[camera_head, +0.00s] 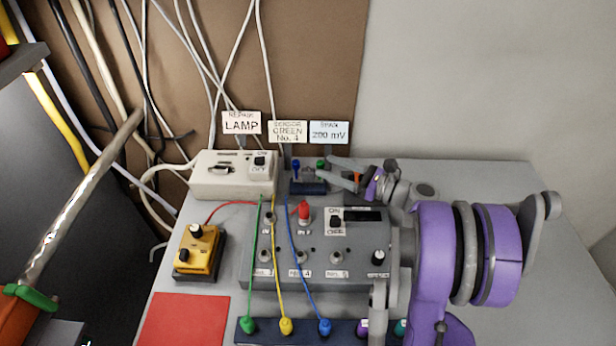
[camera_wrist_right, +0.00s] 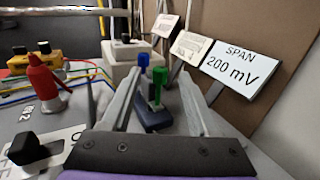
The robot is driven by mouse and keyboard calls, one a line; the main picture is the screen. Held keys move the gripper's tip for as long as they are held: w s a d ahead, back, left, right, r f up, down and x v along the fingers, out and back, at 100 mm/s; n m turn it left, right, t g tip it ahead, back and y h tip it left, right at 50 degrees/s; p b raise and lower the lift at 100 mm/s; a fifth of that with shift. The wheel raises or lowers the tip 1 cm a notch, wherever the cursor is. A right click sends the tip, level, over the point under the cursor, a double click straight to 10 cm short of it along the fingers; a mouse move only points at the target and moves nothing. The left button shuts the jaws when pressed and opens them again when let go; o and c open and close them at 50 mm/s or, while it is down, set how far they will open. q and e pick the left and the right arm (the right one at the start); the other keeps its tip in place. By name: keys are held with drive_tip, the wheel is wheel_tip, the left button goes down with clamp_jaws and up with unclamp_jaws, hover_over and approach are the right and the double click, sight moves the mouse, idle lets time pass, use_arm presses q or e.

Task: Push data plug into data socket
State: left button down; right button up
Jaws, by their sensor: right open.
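My right gripper (camera_head: 342,173) reaches in from the right over the back of the bench, its fingers pointing left. In the right wrist view its fingers (camera_wrist_right: 160,78) are apart, with a green plug (camera_wrist_right: 157,84) and a blue plug (camera_wrist_right: 143,64) in the gap between or just beyond them. Both stand upright on a small dark blue block (camera_wrist_right: 153,117), which also shows in the head view (camera_head: 308,188). I cannot tell whether the fingers touch the green plug. No label marks the data plug or the data socket. My left gripper cannot be made out.
A grey panel (camera_head: 262,240) with switches and a red cone (camera_head: 305,211) stands in front. A white switch box (camera_head: 232,180) and a SPAN card (camera_head: 329,131) are behind. Green, yellow and blue cables run to a front rack (camera_head: 268,338). A yellow box (camera_head: 197,252) sits left.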

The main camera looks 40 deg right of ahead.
sight(321, 162)
drive_tip(key=x, duration=0.3)
drive_tip(key=shift+w, duration=0.25)
drive_tip(key=shift+r, duration=0.1)
drive_tip(key=shift+c, duration=0.2)
clamp_jaws()
idle(0.9)
